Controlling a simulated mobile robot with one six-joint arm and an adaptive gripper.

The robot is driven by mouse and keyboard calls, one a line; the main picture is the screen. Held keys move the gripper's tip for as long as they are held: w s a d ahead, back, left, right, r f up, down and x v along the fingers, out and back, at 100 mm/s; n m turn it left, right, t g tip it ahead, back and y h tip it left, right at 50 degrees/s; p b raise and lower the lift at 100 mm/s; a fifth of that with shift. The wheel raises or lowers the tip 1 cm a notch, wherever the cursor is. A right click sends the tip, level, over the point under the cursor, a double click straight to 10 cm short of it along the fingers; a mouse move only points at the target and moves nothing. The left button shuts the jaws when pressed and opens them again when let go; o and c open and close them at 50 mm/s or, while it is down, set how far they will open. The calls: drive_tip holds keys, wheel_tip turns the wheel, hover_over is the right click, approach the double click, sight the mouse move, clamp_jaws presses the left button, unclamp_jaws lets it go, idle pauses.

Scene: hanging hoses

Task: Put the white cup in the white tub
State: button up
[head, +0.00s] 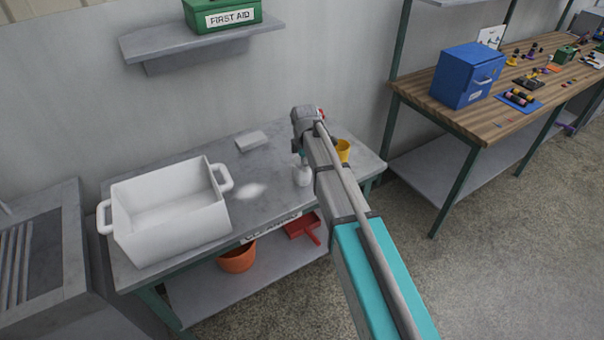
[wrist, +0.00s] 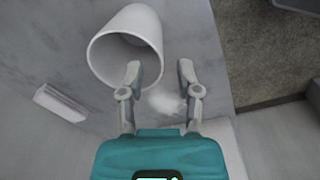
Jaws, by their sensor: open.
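The white cup (wrist: 148,22) is large and close at the top of the wrist view, with its round open mouth turned toward my gripper. My gripper (wrist: 160,73) is open and empty. Its left finger overlaps the near side of the cup's mouth in the picture; I cannot tell whether they touch. The right finger is clear of the cup. In the head view, a small white shape that looks like the cup (head: 303,177) is on the grey table below my wrist. The white tub (head: 180,240), open and with two handles, stands at the table's left end and looks empty.
A yellow cup (head: 343,150) is partly behind my arm. A light grey block (head: 252,141) lies at the table's back, and a pale patch (head: 248,190) lies between tub and cup.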

sight(303, 178)
drive_tip(key=shift+w+a+f+b, duration=0.1)
drive_tip(key=shift+f+b, duration=1.15)
drive_tip(key=shift+f, duration=0.05)
drive_tip(key=shift+w+a+f+b, duration=0.1)
drive_tip(key=shift+f+b, duration=1.1)
drive_tip(key=shift+f, duration=0.1)
clamp_jaws()
